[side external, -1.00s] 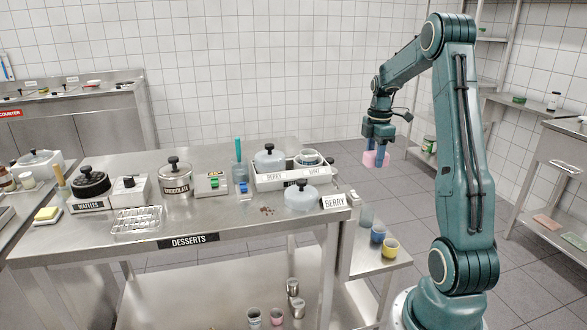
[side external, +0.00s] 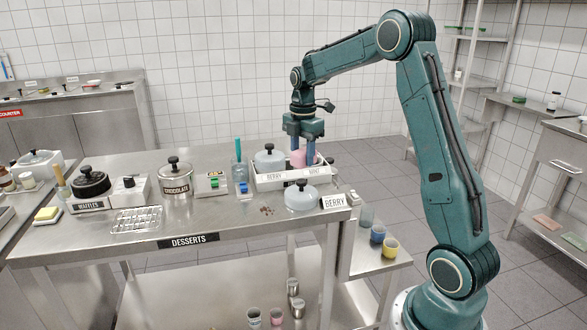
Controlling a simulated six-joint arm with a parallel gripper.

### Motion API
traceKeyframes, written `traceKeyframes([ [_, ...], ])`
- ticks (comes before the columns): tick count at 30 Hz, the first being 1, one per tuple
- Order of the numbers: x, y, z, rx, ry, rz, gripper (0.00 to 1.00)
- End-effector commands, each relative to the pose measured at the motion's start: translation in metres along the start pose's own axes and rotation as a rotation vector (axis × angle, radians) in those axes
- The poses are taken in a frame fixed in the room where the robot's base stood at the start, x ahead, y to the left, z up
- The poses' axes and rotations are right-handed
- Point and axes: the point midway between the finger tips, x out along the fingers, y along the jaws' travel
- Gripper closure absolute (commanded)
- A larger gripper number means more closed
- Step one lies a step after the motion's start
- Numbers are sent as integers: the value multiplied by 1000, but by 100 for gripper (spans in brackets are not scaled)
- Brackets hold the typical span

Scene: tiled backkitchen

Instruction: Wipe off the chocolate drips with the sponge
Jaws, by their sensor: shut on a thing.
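My gripper (side external: 298,163) is shut on a small pink thing (side external: 299,157), over or in the right part of the white tray labelled BERRY and MINT; I cannot tell whether it touches anything there. The pink thing is too small to identify. A yellow sponge (side external: 47,213) lies at the far left of the scene, well away from my gripper. Brown chocolate drips (side external: 267,211) are on the steel table (side external: 220,222), in front of the white tray and left of a lidded dish (side external: 300,198).
A tall glass with a teal handle (side external: 239,170), a chocolate pot (side external: 175,180) and a wire rack (side external: 137,220) stand to the left. A BERRY sign (side external: 334,202) is at the right edge.

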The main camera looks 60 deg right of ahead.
Motion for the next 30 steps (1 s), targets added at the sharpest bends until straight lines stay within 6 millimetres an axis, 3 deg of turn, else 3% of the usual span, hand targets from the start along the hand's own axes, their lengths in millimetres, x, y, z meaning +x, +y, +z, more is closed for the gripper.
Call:
traceKeyframes([
  [1, 0, 5, -17, -41, 0, 0, 78],
  [6, 0, 15, -65, -151, 0, 1, 78],
  [15, 0, 21, -124, -285, 0, 0, 78],
  [22, 38, 21, -121, -277, 0, -3, 78],
  [30, 50, 21, -120, -277, 0, 0, 78],
])
